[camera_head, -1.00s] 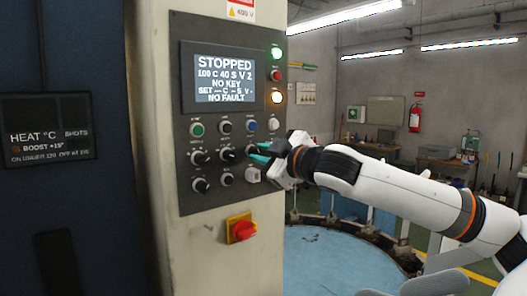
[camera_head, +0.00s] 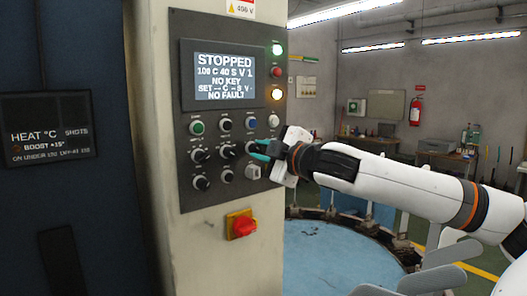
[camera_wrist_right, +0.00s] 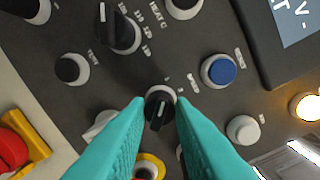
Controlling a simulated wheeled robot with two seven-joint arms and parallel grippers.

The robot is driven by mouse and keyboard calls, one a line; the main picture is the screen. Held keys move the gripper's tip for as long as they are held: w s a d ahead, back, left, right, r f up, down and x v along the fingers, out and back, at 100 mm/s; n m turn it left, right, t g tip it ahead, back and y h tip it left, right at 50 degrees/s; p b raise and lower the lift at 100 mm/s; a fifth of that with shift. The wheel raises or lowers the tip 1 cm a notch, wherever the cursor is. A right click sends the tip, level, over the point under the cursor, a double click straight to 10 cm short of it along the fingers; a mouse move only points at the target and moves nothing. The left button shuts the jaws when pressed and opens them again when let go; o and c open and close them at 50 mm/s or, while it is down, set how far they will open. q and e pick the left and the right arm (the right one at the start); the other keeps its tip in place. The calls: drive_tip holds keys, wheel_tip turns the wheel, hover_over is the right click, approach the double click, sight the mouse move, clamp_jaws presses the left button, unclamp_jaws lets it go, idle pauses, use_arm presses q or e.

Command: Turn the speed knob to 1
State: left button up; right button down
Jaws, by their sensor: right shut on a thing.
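My right gripper (camera_head: 262,151) reaches in from the right, at the right knob of the upper knob row. In the right wrist view its teal fingers (camera_wrist_right: 160,104) are shut on a small black knob (camera_wrist_right: 161,111) with a pale pointer line. My left gripper is not in view.
Other knobs (camera_head: 199,155) and buttons, including a blue button (camera_wrist_right: 218,70), sit close around the gripper. A red and yellow switch (camera_head: 241,225) is below. A blue round table (camera_head: 320,258) stands to the right.

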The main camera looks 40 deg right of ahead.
drive_tip(key=c, duration=1.3)
unclamp_jaws()
drive_tip(key=shift+o, duration=0.2)
drive_tip(key=shift+s, duration=0.1)
drive_tip(key=shift+s+b, duration=0.2)
drive_tip(key=shift+b, duration=0.15)
drive_tip(key=s+a+b, duration=0.1)
drive_tip(key=s+b, duration=0.2)
drive_tip(key=s, duration=0.8)
drive_tip(key=shift+s+r+b, duration=0.15)
drive_tip(key=shift+s+b, duration=0.05)
drive_tip(key=shift+b, duration=0.1)
